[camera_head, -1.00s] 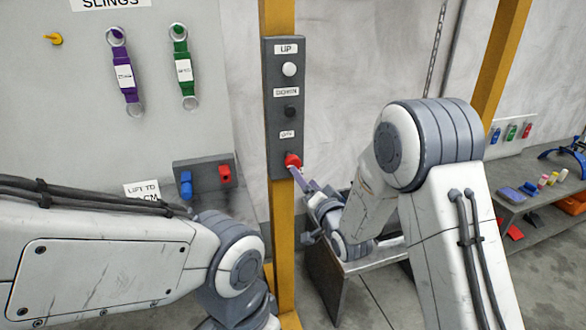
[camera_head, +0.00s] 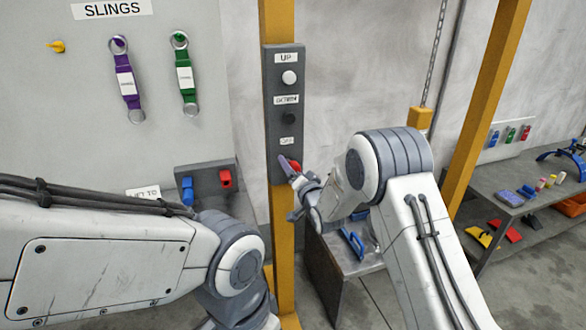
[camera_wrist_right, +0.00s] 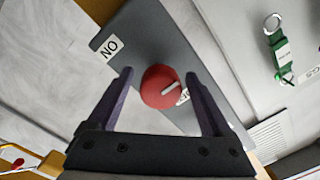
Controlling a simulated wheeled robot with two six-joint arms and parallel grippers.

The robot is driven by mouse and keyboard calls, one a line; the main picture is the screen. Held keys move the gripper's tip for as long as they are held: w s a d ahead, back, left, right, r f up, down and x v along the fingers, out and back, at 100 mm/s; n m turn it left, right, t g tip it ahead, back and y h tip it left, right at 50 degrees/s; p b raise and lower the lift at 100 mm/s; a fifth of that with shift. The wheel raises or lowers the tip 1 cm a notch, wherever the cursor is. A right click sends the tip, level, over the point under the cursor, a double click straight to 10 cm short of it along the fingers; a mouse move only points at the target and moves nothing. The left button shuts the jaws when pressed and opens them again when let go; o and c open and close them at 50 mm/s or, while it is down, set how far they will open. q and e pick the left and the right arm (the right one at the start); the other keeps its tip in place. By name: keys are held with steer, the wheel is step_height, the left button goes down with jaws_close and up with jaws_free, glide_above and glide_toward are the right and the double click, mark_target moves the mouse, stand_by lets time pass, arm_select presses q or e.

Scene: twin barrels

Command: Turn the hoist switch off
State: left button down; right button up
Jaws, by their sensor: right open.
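The hoist switch is a red round knob (camera_head: 296,164) low on the grey control box (camera_head: 286,55), under a small label. In the right wrist view the red knob (camera_wrist_right: 157,88) has a white pointer line slanting to its right side. An ON label (camera_wrist_right: 109,48) is at its upper left, and another label (camera_wrist_right: 183,97) is partly hidden behind its right side. My right gripper (camera_head: 291,168) is at the knob. Its fingers (camera_wrist_right: 160,76) are open, one on each side of the knob, with gaps visible. My left gripper is out of view.
A white UP button (camera_head: 289,77) and a dark DOWN button (camera_head: 289,118) sit above the knob. A yellow post (camera_head: 279,220) carries the box. Slings (camera_head: 127,85) hang at left. A low metal bench (camera_head: 340,262) stands below my right arm. A yellow hoist block (camera_head: 420,118) hangs behind.

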jaws_close()
steer(key=shift+f+n+b, duration=0.15)
steer(key=shift+n+b, duration=0.95)
steer(key=shift+b, duration=0.3)
steer(key=n+b, duration=0.9)
steer(key=shift+n+h, duration=0.3)
steer(key=n+b, duration=0.3)
steer(key=shift+n+b, duration=1)
steer(key=shift+n, duration=0.2)
jaws_free()
